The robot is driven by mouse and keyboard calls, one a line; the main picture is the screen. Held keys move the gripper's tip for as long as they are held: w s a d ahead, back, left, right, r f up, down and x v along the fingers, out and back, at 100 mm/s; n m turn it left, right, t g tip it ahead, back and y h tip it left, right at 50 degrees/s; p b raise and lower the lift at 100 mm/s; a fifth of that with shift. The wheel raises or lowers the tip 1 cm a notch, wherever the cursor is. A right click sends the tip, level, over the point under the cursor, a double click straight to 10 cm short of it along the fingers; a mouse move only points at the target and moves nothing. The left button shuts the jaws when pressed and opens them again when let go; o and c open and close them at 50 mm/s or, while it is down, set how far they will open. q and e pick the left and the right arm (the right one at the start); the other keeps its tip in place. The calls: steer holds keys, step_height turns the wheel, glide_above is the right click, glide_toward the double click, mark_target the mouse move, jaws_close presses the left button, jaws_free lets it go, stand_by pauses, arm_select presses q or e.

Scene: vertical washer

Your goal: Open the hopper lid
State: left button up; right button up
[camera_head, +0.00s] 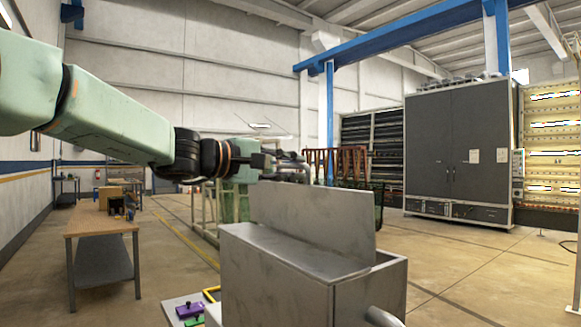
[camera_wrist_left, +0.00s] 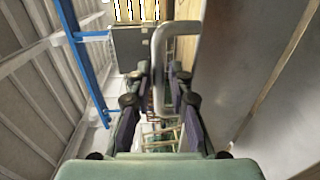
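The hopper (camera_head: 310,275) is a grey metal box at the bottom centre of the head view. Its lid (camera_head: 312,222) is a flat grey plate that stands up nearly vertical from the box. In the left wrist view, a metal loop handle (camera_wrist_left: 159,75) passes between the fingers of the left gripper (camera_wrist_left: 160,80). The fingers are apart, with small gaps beside the bar. The lid's plate (camera_wrist_left: 225,70) fills the right side there. My right gripper is not in view.
A wooden workbench (camera_head: 100,219) with boxes stands at the left. A large grey cabinet (camera_head: 458,145) stands at the back right. A metal pipe (camera_head: 382,317) sticks out of the hopper's front right. The floor at the right is clear.

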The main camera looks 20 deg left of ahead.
arm_select(q)
steer(key=shift+c, duration=0.8)
steer(key=shift+w+d, duration=0.15)
steer(key=shift+d, duration=0.15)
jaws_close()
steer(key=shift+a, duration=0.15)
